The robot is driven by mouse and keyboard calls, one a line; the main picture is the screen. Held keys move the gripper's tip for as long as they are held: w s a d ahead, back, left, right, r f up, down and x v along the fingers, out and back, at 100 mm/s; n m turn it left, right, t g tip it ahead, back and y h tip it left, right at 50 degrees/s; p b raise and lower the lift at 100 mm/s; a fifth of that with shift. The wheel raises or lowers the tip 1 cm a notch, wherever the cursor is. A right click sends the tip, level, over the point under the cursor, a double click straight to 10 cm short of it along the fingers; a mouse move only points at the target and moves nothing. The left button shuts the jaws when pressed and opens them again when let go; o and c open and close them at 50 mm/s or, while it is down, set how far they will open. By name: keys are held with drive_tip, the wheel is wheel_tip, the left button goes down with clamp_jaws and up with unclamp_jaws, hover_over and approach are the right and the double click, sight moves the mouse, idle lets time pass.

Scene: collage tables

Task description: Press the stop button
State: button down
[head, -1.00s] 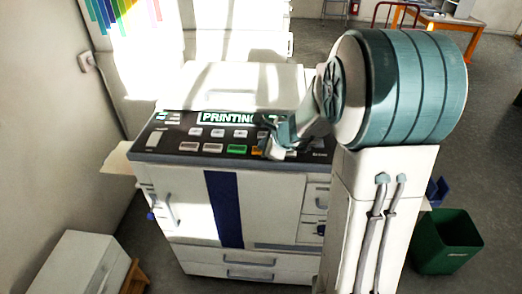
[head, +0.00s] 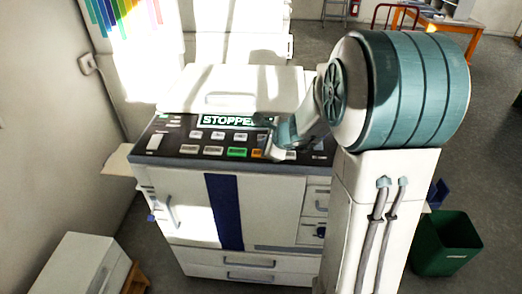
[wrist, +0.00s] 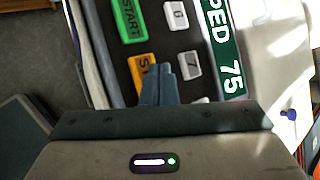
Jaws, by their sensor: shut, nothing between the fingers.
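The orange stop button (head: 257,153) is on the dark control panel of a copier, just right of the green start button (head: 237,152). In the wrist view the orange stop button (wrist: 137,68) is partly hidden by my fingers. My gripper (head: 271,155) is shut and empty, its tips over or beside the button's edge. In the wrist view its fingertips (wrist: 160,70) overlap the button; I cannot tell whether they touch it. The panel display (head: 228,120) reads "STOPPE…", its end hidden by my arm; in the wrist view the display (wrist: 222,50) shows "PED" and "75".
Grey number keys (wrist: 175,15) lie close beside my fingertips. The copier's pale lid (head: 235,88) rises behind the panel. A green bin (head: 446,243) stands on the floor at right, and a white box (head: 75,268) is at lower left.

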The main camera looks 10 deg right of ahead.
drive_tip(key=shift+r, duration=0.1)
wheel_tip(320, 180, up, 5)
drive_tip(key=p, duration=0.4)
idle(0.3)
idle(0.6)
drive_tip(key=s+a+r+n+g+y, duration=0.1)
drive_tip(key=s+a+r+n, duration=0.1)
drive_tip(key=s+n, duration=0.2)
drive_tip(key=s+a+r+n+g, duration=0.1)
drive_tip(key=s+a+r+n, duration=0.1)
drive_tip(key=s+a+n, duration=0.15)
drive_tip(key=s+d+n+g+h, duration=0.1)
drive_tip(key=s+d+n+h, duration=0.1)
drive_tip(key=s+n, duration=0.5)
drive_tip(key=s+d+r+n+g+h, duration=0.1)
drive_tip(key=s+d+n+g+h, duration=0.1)
drive_tip(key=s+n, duration=0.6)
drive_tip(key=s, duration=0.4)
drive_tip(key=shift+s+d+r+h, duration=0.15)
drive_tip(key=shift+s+d+h, duration=0.1)
drive_tip(key=shift+d+h, duration=0.15)
